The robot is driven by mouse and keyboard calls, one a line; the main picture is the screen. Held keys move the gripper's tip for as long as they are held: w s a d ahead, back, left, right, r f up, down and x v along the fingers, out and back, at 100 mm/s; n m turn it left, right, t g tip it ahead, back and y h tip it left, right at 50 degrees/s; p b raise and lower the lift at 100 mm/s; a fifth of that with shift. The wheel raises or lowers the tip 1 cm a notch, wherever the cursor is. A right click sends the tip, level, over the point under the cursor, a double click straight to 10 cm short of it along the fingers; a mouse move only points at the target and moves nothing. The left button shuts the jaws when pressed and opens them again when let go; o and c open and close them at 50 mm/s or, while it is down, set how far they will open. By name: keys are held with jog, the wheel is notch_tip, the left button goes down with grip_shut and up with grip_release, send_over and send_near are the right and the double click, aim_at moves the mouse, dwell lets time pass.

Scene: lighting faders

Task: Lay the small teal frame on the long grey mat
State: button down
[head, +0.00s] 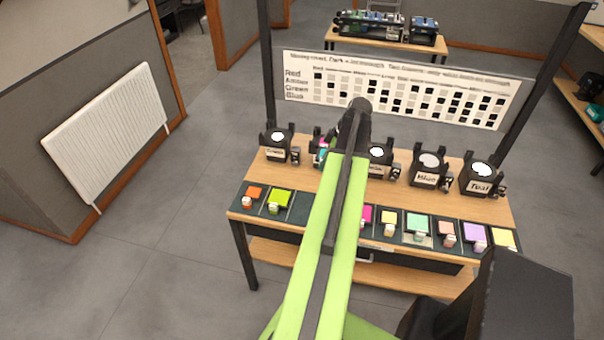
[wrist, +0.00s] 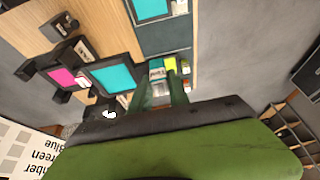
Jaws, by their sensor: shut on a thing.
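My gripper (wrist: 163,88) is shut on the pale, labelled tab of a small teal frame (wrist: 113,77), which has a black border. It holds the frame beside a lamp, over the wooden table. In the head view my arm hides the gripper and most of the frame. The long grey mat (head: 304,208) runs along the table's front edge; a bare part shows between a lime frame (head: 280,197) and my arm. In the wrist view this bare part (wrist: 165,40) lies beyond my gripper.
Another teal piece (wrist: 150,8) lies on the mat in the wrist view. Several coloured frames, including an orange one (head: 254,192) and a mint one (head: 418,222), lie along the mat. Black lamps (head: 278,146) stand behind, below a chart board (head: 400,90) between posts.

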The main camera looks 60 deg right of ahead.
jog(key=w+a, duration=0.4)
jog(key=a, duration=0.5)
notch_tip(320, 180, down, 18)
jog(key=b, duration=1.7)
jog(key=shift+s+r+b, duration=0.15)
jog(key=shift+b, duration=0.15)
jog(key=shift+f+b, duration=1.45)
jog(key=c, duration=1.2)
grip_release()
jog(key=shift+r, duration=0.1)
jog(key=shift+o, duration=0.2)
jog(key=shift+r, duration=0.1)
jog(key=p+v, duration=1.6)
jog(key=v, duration=0.1)
jog(key=shift+s, duration=0.15)
